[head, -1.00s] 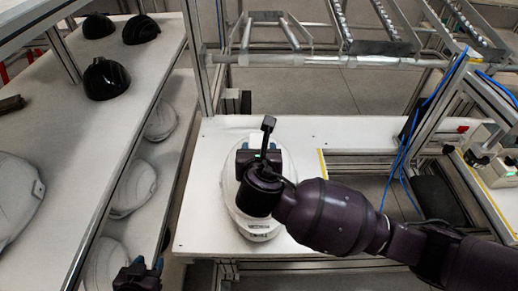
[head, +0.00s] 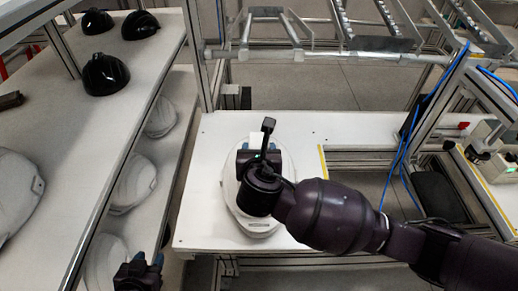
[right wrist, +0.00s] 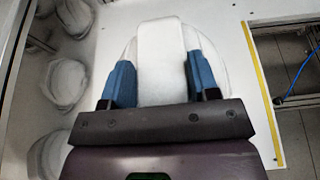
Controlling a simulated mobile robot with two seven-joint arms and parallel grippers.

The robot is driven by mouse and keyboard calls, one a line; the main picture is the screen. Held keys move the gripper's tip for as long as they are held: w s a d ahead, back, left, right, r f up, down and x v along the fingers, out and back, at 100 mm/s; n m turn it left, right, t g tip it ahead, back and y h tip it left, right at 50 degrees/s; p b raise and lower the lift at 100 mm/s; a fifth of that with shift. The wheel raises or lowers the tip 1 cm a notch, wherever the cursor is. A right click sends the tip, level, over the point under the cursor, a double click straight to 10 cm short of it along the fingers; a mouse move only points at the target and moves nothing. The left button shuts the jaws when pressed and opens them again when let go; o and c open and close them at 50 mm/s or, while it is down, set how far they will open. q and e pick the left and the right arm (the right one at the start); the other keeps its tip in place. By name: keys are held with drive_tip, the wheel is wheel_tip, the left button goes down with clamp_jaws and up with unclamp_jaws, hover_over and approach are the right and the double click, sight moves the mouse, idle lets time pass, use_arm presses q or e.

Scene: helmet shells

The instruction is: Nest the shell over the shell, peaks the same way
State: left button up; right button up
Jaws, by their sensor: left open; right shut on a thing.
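A white helmet shell (head: 284,190) is on the white table under my right gripper (head: 259,160). In the right wrist view, my right gripper (right wrist: 158,85) has its blue fingers shut on the raised central ridge of the white shell (right wrist: 162,60). The gripper and arm cover much of the shell. A rim with a small dark label shows at its near end. I cannot clearly separate a second shell beneath it. My left gripper (head: 139,272) is open and empty at the bottom left, beside the shelf rack and away from the table shell.
The left rack's upper shelf (head: 90,140) holds several black shells (head: 105,75) and a white one (head: 15,190). More white shells (head: 132,185) are on the lower shelf. The white table (head: 200,215) is clear around the shell. A yellow strip (head: 323,162) marks its right edge.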

drive_tip(key=o, duration=1.5)
drive_tip(key=shift+f, duration=0.1)
drive_tip(key=shift+o, duration=0.2)
drive_tip(key=v, duration=1.1)
